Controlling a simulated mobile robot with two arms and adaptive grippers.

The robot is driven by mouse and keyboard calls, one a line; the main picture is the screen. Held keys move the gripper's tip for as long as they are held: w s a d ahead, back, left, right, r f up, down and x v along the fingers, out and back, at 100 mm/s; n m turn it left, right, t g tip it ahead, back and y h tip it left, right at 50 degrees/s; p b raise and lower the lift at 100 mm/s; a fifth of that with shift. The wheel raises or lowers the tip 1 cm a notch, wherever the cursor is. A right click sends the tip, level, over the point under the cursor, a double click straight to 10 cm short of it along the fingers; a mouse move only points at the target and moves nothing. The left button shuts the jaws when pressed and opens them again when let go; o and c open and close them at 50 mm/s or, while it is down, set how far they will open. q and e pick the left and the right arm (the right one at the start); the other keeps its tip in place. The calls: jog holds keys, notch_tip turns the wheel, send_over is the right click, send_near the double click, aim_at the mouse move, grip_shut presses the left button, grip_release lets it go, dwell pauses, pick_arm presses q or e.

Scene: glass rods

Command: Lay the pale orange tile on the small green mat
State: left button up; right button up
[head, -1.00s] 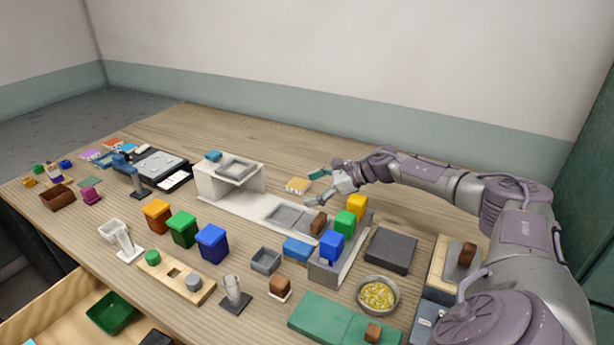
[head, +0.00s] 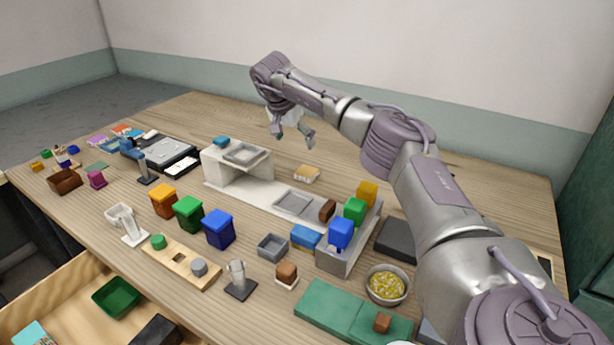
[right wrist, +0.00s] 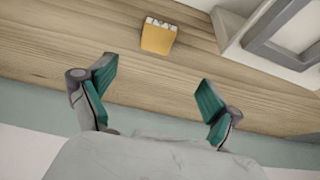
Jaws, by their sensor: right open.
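The pale orange tile (head: 306,174) lies on the wooden table just behind the long white base of the stand. It also shows in the right wrist view (right wrist: 159,38), with a whitish edge. A small flat green patch, apparently the small green mat (head: 97,166), lies at the far left near a magenta cube; it is too small to see clearly. My right gripper (head: 294,137) is open and empty, raised above and behind the tile. In the right wrist view its green fingers (right wrist: 157,76) are wide apart, with the tile beyond them. My left gripper is not in view.
A white stand (head: 237,168) with a grey tray borders the tile's side. Green, yellow and blue blocks (head: 341,231) stand at its right end. A black device (head: 165,153) and several coloured blocks crowd the left. The table behind the tile is clear.

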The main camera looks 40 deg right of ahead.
send_over(307, 171)
jog(key=a, duration=0.3)
jog(key=f, duration=0.7)
jog(key=shift+d, duration=0.2)
jog(key=x, duration=0.5)
jog(key=shift+s+d+f+p, duration=0.1)
jog(key=shift+s+f+p, duration=0.2)
jog(key=shift+s+f, duration=0.05)
jog(key=shift+r, duration=0.1)
jog(key=c, duration=1.5)
jog(key=shift+r, duration=0.1)
